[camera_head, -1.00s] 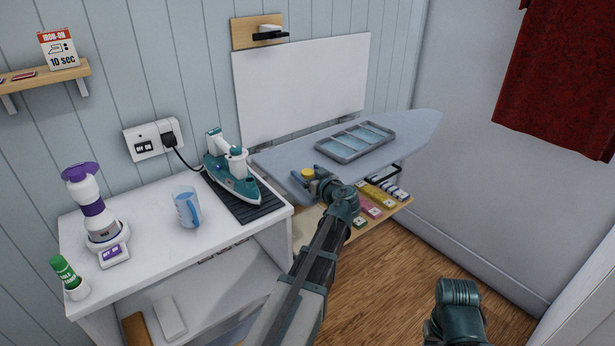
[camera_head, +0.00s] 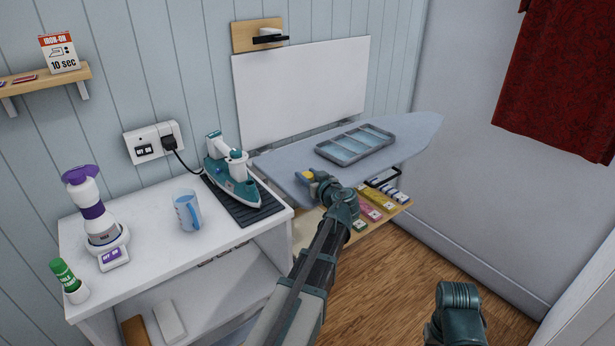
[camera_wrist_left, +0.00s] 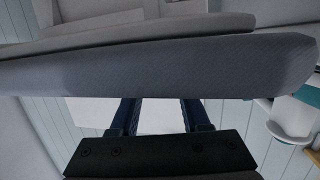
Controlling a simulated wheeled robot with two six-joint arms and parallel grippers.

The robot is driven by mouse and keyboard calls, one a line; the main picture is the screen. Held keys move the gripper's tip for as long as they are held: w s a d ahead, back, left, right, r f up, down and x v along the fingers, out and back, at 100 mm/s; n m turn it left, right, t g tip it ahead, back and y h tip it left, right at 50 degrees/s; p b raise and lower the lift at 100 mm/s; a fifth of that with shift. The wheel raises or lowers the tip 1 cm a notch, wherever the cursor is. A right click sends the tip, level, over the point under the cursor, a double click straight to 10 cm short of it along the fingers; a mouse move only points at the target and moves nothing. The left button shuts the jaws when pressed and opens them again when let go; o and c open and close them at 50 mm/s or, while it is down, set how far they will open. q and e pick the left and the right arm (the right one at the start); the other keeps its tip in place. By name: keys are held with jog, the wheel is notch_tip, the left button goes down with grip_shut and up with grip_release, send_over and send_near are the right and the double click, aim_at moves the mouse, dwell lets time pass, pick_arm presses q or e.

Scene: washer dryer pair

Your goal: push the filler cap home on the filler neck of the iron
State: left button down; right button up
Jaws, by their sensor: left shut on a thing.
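The teal and white iron (camera_head: 232,174) stands on a dark ribbed mat (camera_head: 250,211) on the white counter. A white upright part on its front (camera_head: 237,163) may be the filler neck; the opening is too small to make out. My left gripper (camera_head: 305,178) is at the near edge of the ironing board, right of the iron and apart from it. It is shut on a small yellow thing (camera_head: 308,174), seemingly the filler cap. In the left wrist view, the board hides the fingertips and the cap; part of the iron (camera_wrist_left: 293,114) shows at right. My right gripper is out of view.
The grey-blue ironing board (camera_head: 410,135) carries a divided tray (camera_head: 353,146). A wooden shelf with coloured blocks (camera_head: 378,198) lies below it. A blue jug (camera_head: 187,211) stands left of the iron, whose cord runs to the wall socket (camera_head: 153,141).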

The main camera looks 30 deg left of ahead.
aim_at(308, 174)
pick_arm(q)
jog(key=shift+r+p, duration=0.5)
jog(key=shift+r, duration=0.1)
notch_tip(308, 174, up, 3)
jog(key=p, duration=0.2)
jog(key=shift+f+p, duration=0.1)
jog(key=shift+p, duration=0.3)
jog(key=s+d, duration=0.2)
jog(key=d, duration=0.5)
jog(key=s+d+r+p, duration=0.1)
jog(key=s+d, duration=0.2)
jog(key=d, duration=0.5)
jog(key=shift+s, duration=0.25)
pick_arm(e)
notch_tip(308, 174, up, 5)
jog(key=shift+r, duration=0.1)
